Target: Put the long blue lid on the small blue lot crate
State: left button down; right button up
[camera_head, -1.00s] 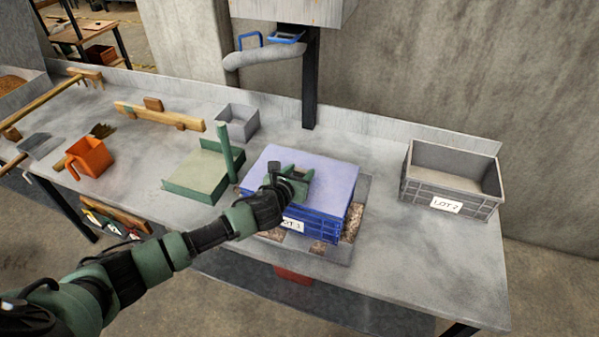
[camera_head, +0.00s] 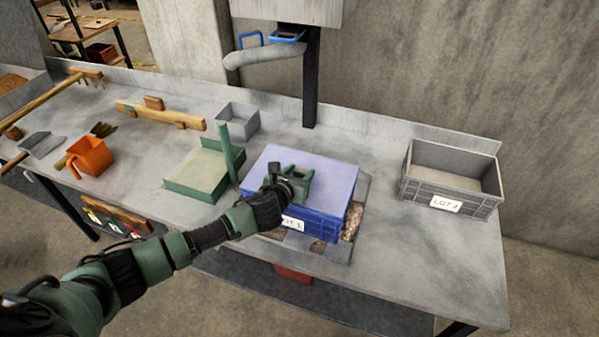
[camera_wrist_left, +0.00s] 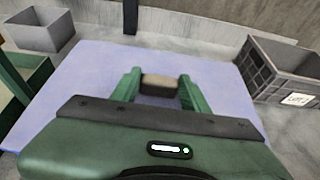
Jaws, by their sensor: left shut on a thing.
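The long blue lid (camera_head: 325,174) lies flat over the top of the small blue lot crate (camera_head: 325,225), whose label reads LOT 1. The lid also fills the middle of the left wrist view (camera_wrist_left: 215,98). My left gripper (camera_head: 300,176) is over the lid's middle, shut on its handle. In the left wrist view the two green fingers of my left gripper (camera_wrist_left: 160,88) stand on either side of a brown block-like handle (camera_wrist_left: 160,84). The lid hides the inside of the crate. I cannot tell whether it is fully seated. My right gripper is not in view.
The blue crate stands on a grey tray (camera_head: 360,205) holding grain. A grey LOT 2 crate (camera_head: 450,186) stands to the right. A green scale-like stand (camera_head: 205,172), a small grey bin (camera_head: 238,120) and an orange scoop (camera_head: 90,156) are to the left. Bare bench lies right of the tray.

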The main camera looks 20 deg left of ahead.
pick_arm(q)
jog(key=shift+f, duration=0.45)
dwell(0.5)
jog(key=c, duration=0.6)
grip_release()
jog(key=shift+c, duration=0.2)
jog(key=shift+s+f, duration=0.1)
jog(key=shift+b+v, duration=0.3)
jog(key=shift+v, duration=3.6)
